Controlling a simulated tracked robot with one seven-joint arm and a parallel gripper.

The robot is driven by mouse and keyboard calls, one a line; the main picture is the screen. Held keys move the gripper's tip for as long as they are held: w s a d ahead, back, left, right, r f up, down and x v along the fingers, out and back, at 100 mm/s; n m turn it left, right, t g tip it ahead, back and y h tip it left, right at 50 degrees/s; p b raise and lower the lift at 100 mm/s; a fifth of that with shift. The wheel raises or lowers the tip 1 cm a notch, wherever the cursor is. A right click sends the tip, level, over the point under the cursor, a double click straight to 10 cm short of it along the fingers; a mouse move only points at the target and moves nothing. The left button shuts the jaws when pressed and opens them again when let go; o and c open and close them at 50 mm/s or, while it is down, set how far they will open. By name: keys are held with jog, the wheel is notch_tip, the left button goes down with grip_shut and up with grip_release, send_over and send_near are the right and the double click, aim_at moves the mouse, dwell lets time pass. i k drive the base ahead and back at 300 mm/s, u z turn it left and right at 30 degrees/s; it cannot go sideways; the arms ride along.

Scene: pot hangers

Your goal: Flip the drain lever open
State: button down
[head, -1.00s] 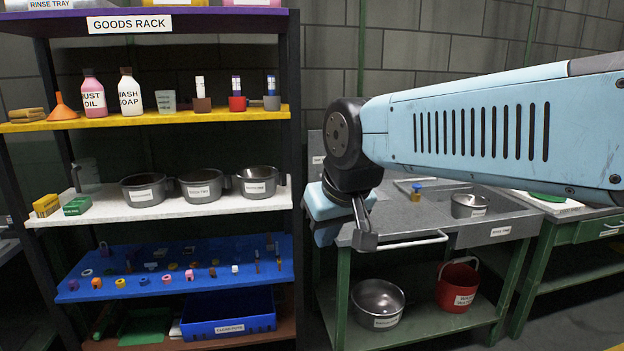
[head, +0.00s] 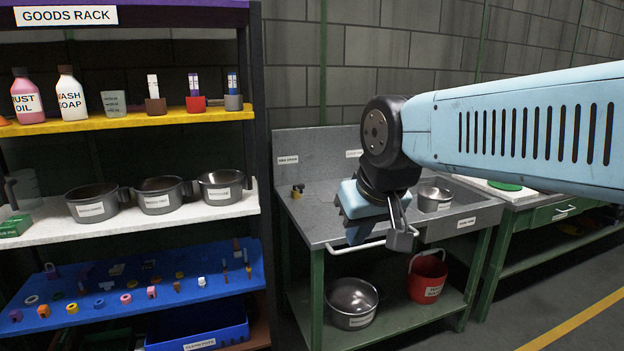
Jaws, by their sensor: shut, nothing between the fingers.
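The grey metal sink bench (head: 330,215) stands in the middle of the head view, with small labels on its back panel and front. A small fitting with a dark top and yellow base (head: 297,191) sits at its left end. I cannot tell whether this is the drain lever. My arm hides the middle of the bench, including where a blue-topped fitting showed earlier. My gripper (head: 401,238) is shut and empty, pointing down. In the picture it overlaps the bench's front edge, near the pale front rail (head: 352,245); its distance from the bench is unclear.
A steel pot (head: 433,198) sits on the bench, right of my gripper. A steel bowl (head: 352,302) and a red bucket (head: 427,278) stand on the lower shelf. The goods rack (head: 258,130) with pots and bottles is at left. Floor at lower right is clear.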

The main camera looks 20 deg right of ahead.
aim_at(299, 188)
jog(key=z, duration=0.4)
jog(key=i, duration=1.65)
jog(key=u, duration=0.05)
